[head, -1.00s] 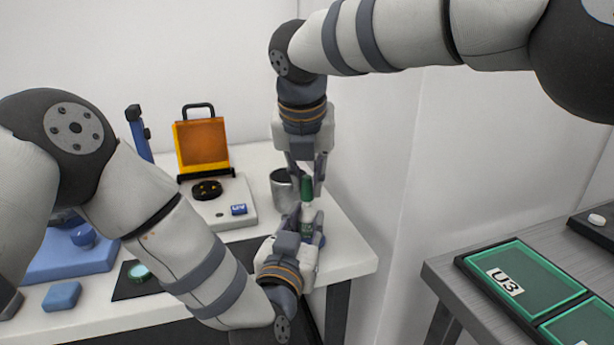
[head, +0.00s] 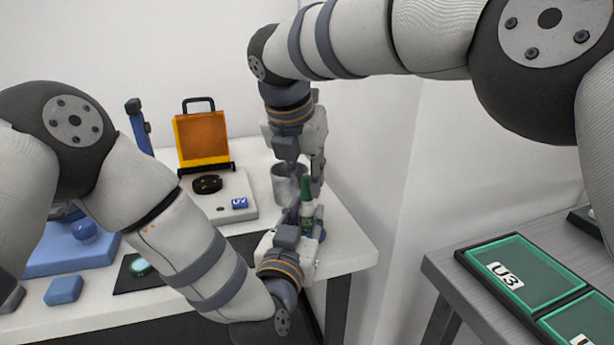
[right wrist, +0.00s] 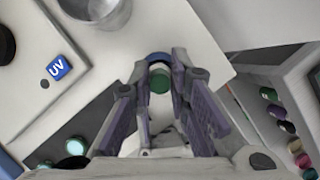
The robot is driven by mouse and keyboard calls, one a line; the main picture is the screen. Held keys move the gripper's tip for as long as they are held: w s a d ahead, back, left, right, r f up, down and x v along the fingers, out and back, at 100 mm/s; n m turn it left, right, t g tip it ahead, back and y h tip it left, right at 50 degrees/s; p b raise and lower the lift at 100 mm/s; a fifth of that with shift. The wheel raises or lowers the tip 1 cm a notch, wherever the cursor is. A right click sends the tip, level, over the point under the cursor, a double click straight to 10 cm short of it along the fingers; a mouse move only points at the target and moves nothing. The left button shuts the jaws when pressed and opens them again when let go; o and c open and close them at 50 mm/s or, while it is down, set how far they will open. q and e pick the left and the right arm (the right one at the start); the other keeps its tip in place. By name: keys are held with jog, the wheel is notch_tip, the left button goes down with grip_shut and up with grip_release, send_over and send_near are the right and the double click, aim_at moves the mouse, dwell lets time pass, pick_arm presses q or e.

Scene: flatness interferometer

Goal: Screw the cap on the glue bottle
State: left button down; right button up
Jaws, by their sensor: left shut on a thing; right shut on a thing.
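The glue bottle (head: 307,213) is white with a green label and stands upright between the fingers of my left gripper (head: 302,228), which is shut on it from the near side. The green cap (head: 306,190) is at the top of the bottle, upright and in line with it. My right gripper (head: 308,180) points down from above and is shut on the cap. In the right wrist view, the green cap (right wrist: 160,82) shows between the fingers of my right gripper (right wrist: 158,75). I cannot tell how far the cap sits on the thread.
A metal cup (head: 285,184) stands close behind the grippers. A pale device with a UV label (head: 240,203) and an orange shield (head: 202,138) are to the left. A blue block (head: 64,290) lies farther left. Green-lidded trays (head: 530,270) lie on the right table.

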jog(key=o, duration=0.7)
jog(key=shift+d, duration=0.1)
jog(key=shift+c, duration=0.2)
jog(key=shift+r, duration=0.1)
jog(key=shift+r, duration=2.2)
jog(key=o, duration=0.6)
jog(key=v, duration=0.7)
jog(key=shift+s+r, duration=0.15)
jog(key=shift+r, duration=0.05)
